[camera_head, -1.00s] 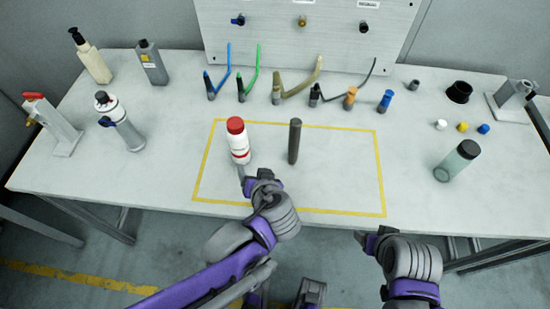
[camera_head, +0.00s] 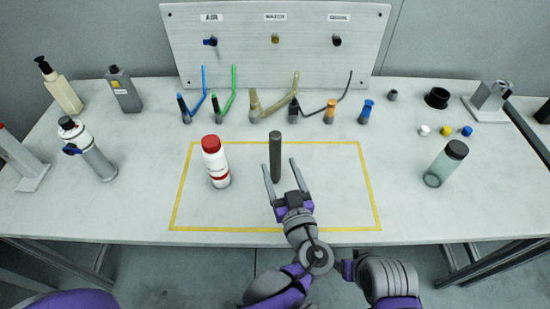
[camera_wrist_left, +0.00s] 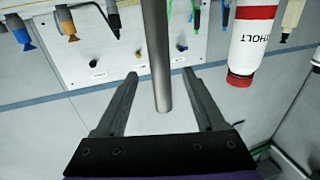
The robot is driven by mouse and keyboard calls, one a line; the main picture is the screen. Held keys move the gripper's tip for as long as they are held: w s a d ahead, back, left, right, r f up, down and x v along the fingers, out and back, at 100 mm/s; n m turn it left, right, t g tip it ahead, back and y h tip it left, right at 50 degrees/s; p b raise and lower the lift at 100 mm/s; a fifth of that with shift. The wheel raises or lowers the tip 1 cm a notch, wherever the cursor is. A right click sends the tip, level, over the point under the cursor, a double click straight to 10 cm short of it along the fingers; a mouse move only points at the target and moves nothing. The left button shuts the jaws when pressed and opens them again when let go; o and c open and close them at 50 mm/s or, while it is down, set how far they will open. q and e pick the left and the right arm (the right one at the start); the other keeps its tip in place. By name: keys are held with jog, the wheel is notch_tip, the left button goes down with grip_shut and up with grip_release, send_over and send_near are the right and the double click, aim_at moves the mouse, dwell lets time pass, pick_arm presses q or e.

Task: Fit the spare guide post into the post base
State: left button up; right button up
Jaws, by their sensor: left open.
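The dark grey guide post (camera_head: 275,157) stands upright inside the yellow outline on the table. My left gripper (camera_head: 281,164) is open, with its fingers on either side of the post's lower part, a gap showing on each side. In the left wrist view the post (camera_wrist_left: 157,55) runs between the spread fingers (camera_wrist_left: 160,73); the picture there is upside down. The post base is not clear: a black ring-shaped part (camera_head: 437,98) and a grey bracket (camera_head: 490,100) stand at the back right. My right arm is low at the front; its fingertips cannot be made out.
A white bottle with red cap (camera_head: 216,163) stands left of the post and also shows in the left wrist view (camera_wrist_left: 253,35). A clear bottle (camera_head: 445,165) stands right. The outline's right side is free.

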aim_at(277, 160)
pick_arm(q)
jog(key=x, duration=0.5)
jog(key=shift+s, duration=0.1)
grip_shut()
